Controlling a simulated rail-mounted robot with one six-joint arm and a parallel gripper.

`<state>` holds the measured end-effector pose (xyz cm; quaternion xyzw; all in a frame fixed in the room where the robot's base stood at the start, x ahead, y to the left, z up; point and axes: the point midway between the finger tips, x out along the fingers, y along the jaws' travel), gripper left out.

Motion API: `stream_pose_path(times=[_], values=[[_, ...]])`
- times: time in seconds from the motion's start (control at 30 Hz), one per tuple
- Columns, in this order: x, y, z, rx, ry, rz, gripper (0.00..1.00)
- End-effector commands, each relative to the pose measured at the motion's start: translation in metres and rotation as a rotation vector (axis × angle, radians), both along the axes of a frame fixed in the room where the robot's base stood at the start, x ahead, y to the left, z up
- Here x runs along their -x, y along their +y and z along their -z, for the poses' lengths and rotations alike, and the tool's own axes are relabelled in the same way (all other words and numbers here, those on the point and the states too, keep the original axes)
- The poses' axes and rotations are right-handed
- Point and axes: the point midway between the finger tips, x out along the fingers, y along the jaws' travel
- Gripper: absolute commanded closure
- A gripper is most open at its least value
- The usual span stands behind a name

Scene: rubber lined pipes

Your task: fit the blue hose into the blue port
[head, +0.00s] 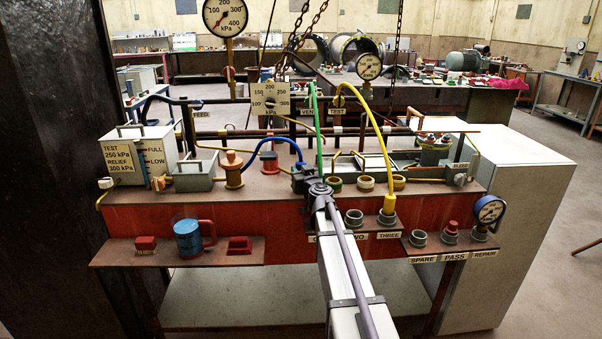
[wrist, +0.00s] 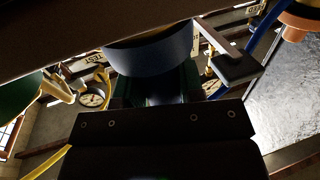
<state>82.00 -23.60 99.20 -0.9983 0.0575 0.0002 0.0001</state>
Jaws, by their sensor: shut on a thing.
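The blue hose (head: 283,141) arcs from the brass-coloured fitting on the left of the red bench to my gripper (head: 303,180). My gripper is shut on its end, above the front part of the bench top. The held end is hidden behind the dark jaws in the head view. The wrist view shows a wide blue round collar (wrist: 150,52) in front of the gripper; I cannot tell whether it is the port or the hose's end piece. No blue port shows clearly in the head view, where my gripper and arm cover that spot. Contact or seating cannot be told.
A yellow hose (head: 384,150) runs down into a front-shelf port. A blue mug (head: 188,238) stands on the left shelf.

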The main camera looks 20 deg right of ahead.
Motion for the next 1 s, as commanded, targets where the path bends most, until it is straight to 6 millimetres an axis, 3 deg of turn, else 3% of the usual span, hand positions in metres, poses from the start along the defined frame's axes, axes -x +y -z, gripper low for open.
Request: stream_pose_path(times=[0.13,0.17,0.43,0.77,0.87,1.0], values=[[0.0,0.0,0.005,0.0,0.0,0.0,0.94],[0.0,0.0,0.004,0.0,0.0,0.0,0.62],[0.0,0.0,0.003,0.0,0.0,0.0,0.36],[0.006,0.001,0.003,0.0,0.0,0.0,0.35],[0.021,0.003,0.003,0.0,0.0,0.001,0.35],[0.055,0.008,0.003,0.0,0.0,0.0,0.35]])
